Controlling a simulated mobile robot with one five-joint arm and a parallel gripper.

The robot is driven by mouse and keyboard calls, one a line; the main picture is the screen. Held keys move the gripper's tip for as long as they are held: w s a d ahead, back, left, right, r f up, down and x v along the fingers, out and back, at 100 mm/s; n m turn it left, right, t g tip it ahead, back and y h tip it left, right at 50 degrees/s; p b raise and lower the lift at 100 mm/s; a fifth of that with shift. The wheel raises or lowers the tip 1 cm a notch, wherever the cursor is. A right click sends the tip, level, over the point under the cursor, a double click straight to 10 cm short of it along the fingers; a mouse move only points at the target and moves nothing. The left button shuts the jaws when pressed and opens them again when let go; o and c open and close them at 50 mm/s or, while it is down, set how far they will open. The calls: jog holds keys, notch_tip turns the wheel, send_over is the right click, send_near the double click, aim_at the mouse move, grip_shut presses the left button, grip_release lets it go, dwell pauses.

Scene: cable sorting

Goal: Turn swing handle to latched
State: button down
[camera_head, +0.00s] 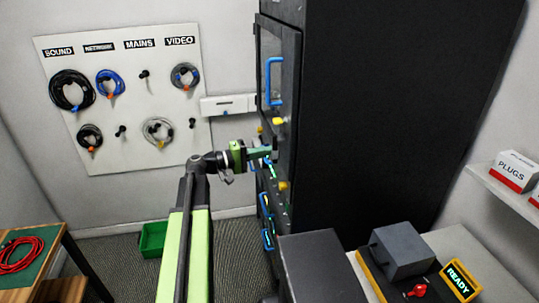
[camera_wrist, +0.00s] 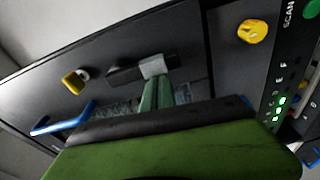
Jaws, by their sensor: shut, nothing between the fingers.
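The swing handle (camera_wrist: 126,75) shows in the wrist view as a dark bar with a lighter grey part, on the dark front of the cabinet. My gripper (camera_wrist: 155,82) is shut and empty, its green fingers reaching up to the grey part of the bar; I cannot tell whether they touch it. In the head view my gripper (camera_head: 268,151) is at the front of the tall black cabinet (camera_head: 375,110), and the swing handle cannot be made out there. Whether the handle is latched cannot be told.
Yellow knobs (camera_wrist: 253,30) (camera_wrist: 75,81) sit either side of the handle. A blue pull (camera_wrist: 65,119) is at lower left in the wrist view. A cable board (camera_head: 125,120) hangs on the wall. A dark box (camera_head: 320,268) stands near the cabinet; a green crate (camera_head: 152,239) is on the floor.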

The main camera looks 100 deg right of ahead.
jog(key=shift+d, duration=0.4)
jog(key=w+d, duration=0.1)
jog(key=w, duration=0.8)
jog(key=shift+d, duration=0.2)
jog(key=shift+w, duration=0.1)
